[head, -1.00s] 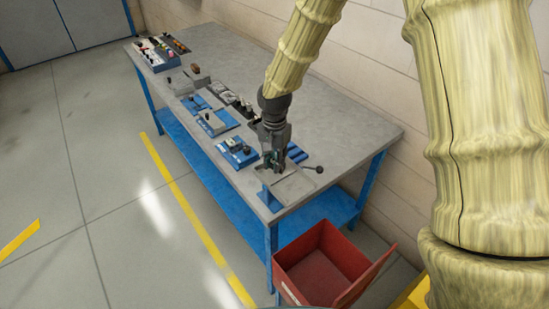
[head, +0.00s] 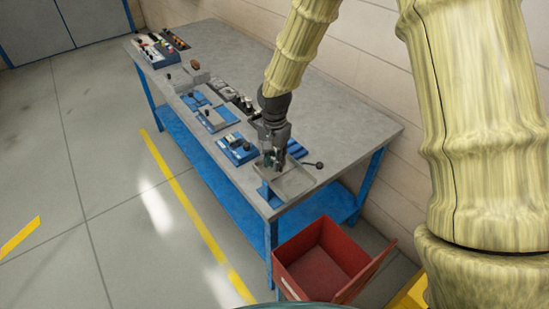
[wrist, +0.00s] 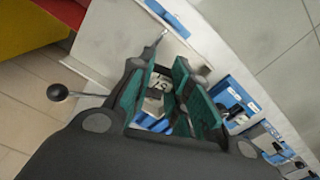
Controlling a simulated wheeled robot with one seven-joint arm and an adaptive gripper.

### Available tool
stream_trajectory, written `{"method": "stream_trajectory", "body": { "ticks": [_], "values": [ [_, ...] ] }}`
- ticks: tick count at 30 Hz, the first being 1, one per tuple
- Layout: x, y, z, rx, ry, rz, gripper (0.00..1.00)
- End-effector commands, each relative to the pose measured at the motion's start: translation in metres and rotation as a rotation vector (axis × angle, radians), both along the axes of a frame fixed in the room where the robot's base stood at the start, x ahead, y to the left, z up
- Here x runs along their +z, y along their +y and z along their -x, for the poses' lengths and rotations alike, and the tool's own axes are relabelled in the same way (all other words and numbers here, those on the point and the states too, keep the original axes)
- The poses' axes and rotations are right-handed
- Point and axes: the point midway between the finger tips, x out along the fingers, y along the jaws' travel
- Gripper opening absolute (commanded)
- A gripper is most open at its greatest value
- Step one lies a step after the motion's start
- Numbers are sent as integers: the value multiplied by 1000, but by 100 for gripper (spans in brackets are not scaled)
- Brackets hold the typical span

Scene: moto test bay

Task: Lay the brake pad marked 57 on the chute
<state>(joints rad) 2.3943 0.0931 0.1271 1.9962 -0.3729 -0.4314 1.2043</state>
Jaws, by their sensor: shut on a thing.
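My gripper (head: 273,163) hangs near the near end of the bench, over the back left part of a grey tray-like chute (head: 293,186). In the wrist view its teal-padded fingers (wrist: 168,100) are shut on a small brake pad (wrist: 158,84). A pale patch with dark digit-like marks shows on the pad; I cannot read it surely. In the head view the pad is mostly hidden by the fingers. I cannot tell whether it touches the chute.
A lever with a dark ball (head: 319,165) sticks out right of the chute; the ball is also in the wrist view (wrist: 57,92). A red bin (head: 318,268) stands below the bench end. Blue fixtures (head: 238,148) line the bench (head: 345,135) to the left.

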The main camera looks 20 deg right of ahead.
Motion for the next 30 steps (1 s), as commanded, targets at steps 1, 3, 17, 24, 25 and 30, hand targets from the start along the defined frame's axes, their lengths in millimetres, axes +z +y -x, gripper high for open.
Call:
{"method": "stream_trajectory", "body": {
  "ticks": [1,3,17,24,25,30],
  "values": [
    [1,0,0,-1,0,0,0],
    [1,0,0,-1,0,0,0],
    [-1,0,0,0,1,1,0],
    [-5,0,0,1,1,1,0],
    [-6,0,0,1,1,1,0],
    [-9,0,1,0,1,1,0]
  ]
}}
